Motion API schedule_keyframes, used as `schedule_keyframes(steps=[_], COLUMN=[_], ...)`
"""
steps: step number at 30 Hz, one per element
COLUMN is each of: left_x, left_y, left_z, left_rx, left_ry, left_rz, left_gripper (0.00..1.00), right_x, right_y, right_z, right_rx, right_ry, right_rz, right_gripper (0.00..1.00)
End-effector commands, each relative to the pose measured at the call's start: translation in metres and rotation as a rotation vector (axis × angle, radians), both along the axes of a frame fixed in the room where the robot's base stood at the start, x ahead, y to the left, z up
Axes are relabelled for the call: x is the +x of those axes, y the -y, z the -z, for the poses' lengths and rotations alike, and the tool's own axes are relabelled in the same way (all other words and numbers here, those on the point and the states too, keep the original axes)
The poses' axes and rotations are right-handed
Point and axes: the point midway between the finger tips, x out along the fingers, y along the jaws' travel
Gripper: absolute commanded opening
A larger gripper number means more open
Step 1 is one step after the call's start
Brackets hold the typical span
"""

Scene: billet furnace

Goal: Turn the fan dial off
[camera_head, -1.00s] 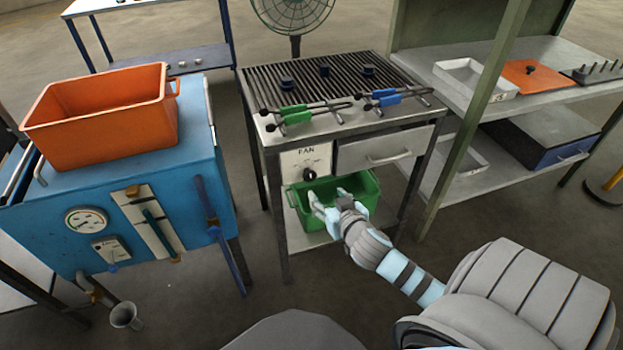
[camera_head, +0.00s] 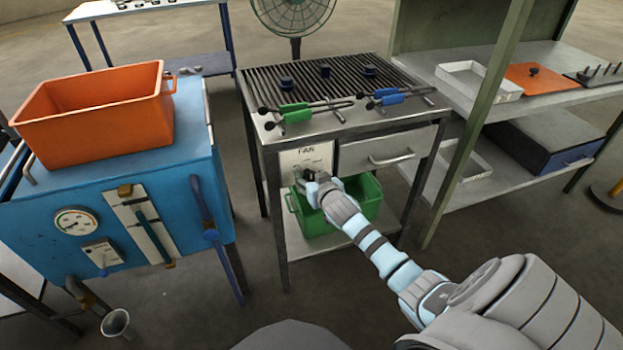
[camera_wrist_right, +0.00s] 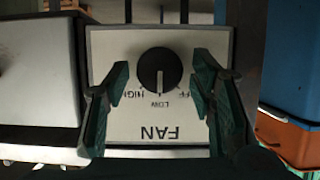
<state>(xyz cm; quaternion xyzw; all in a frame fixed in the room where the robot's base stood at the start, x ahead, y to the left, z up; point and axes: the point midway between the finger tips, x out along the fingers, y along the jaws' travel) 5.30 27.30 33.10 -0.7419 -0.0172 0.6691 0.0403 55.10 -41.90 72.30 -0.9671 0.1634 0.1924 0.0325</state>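The fan dial (camera_wrist_right: 159,72) is a round black knob on a white panel (camera_head: 306,157) marked FAN. In the right wrist view the panel is upside down, with HIGH, LOW and a partly covered "FF" label around the knob. The knob's white line points at LOW. My right gripper (camera_head: 308,187) is at the panel, mostly covering the dial in the head view. In the wrist view its two dark green fingers (camera_wrist_right: 160,78) are open, one on each side of the knob, with visible gaps to it. My left gripper is not in view.
A green bin (camera_head: 362,190) stands on the shelf just below the panel. A drawer (camera_head: 385,147) is beside it, and green- and blue-handled tongs (camera_head: 297,115) lie above. The blue furnace (camera_head: 150,195) is to the left. The fan (camera_head: 293,12) stands behind.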

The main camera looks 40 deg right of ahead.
Motion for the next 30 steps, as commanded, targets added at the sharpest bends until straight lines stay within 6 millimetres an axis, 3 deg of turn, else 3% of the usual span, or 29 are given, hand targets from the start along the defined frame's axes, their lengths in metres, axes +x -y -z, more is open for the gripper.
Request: schedule_keyframes(steps=[1,7,19,30], left_x=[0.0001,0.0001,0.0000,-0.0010], left_y=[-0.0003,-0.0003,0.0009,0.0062], left_z=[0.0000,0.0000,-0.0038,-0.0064], left_rx=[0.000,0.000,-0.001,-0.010], left_ry=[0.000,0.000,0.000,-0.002], left_rz=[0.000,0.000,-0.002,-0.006], left_gripper=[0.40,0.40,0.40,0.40], right_x=[-0.0001,-0.0002,0.0001,0.0011], right_y=[-0.0001,-0.0003,-0.0017,-0.0038], right_z=[0.0001,0.0002,-0.0002,0.0011], right_rx=[0.000,0.000,-0.061,-0.312], right_ry=[0.000,0.000,-0.022,-0.109], right_rz=[0.000,0.000,0.000,0.001], right_gripper=[0.38,0.06,0.06,0.06])
